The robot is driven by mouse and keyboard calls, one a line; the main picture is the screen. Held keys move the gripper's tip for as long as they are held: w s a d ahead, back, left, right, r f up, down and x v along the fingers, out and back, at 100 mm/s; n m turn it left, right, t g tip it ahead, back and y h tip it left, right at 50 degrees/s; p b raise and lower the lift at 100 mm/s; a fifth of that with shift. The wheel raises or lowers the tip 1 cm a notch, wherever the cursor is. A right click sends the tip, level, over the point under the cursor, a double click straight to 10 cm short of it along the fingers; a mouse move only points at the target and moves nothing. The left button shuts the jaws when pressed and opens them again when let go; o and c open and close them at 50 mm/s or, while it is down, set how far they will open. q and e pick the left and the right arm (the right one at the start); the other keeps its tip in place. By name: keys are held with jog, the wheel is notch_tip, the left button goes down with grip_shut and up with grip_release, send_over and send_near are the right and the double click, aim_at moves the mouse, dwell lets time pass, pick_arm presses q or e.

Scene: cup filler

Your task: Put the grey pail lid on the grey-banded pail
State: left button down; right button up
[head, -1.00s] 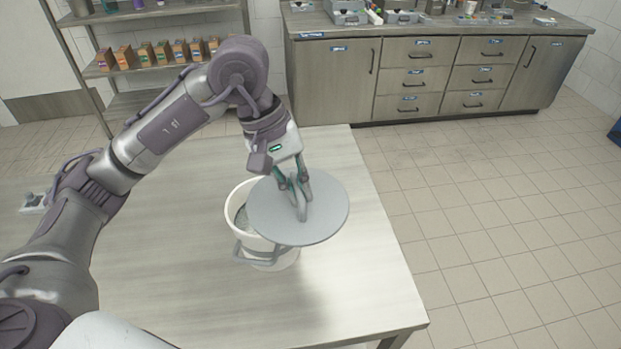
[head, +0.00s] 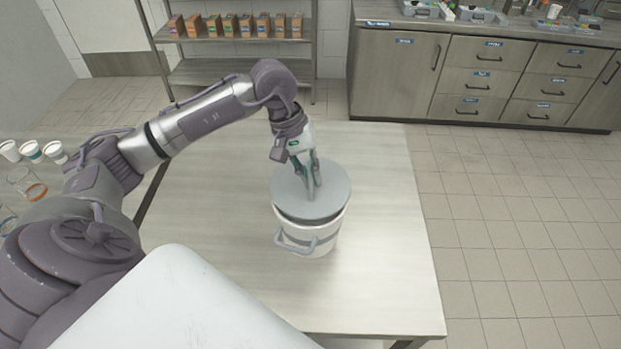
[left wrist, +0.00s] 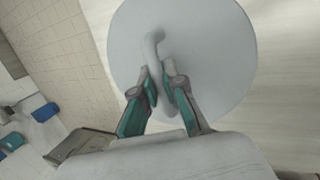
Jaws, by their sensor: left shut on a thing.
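The grey pail lid (head: 292,188) is a flat round disc with a raised handle; it also fills much of the left wrist view (left wrist: 215,40). My left gripper (head: 313,180) is shut on the lid's handle (left wrist: 153,50). The white pail (head: 325,238) with a grey band and grey side handle stands upright on the table. The lid is over the pail's mouth, slightly tilted, with a dark gap at the front rim. I cannot tell whether it touches the rim at the back. The pail's inside is hidden by the lid. My right gripper is not in view.
The table (head: 390,270) is clear around the pail. Several cups (head: 32,151) and glass beakers (head: 27,184) stand at the far left. A shelf with small boxes (head: 230,25) and a drawer cabinet (head: 480,75) stand behind, beyond the table.

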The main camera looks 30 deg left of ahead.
pick_arm(q)
notch_tip(320, 180, down, 2)
jog(key=shift+f+p, duration=0.15)
jog(key=shift+p, duration=0.4)
jog(key=shift+f, duration=0.3)
jog(key=shift+f, duration=0.1)
jog(key=shift+f, duration=0.1)
jog(key=c, duration=1.2)
grip_release()
jog(key=shift+c, duration=0.2)
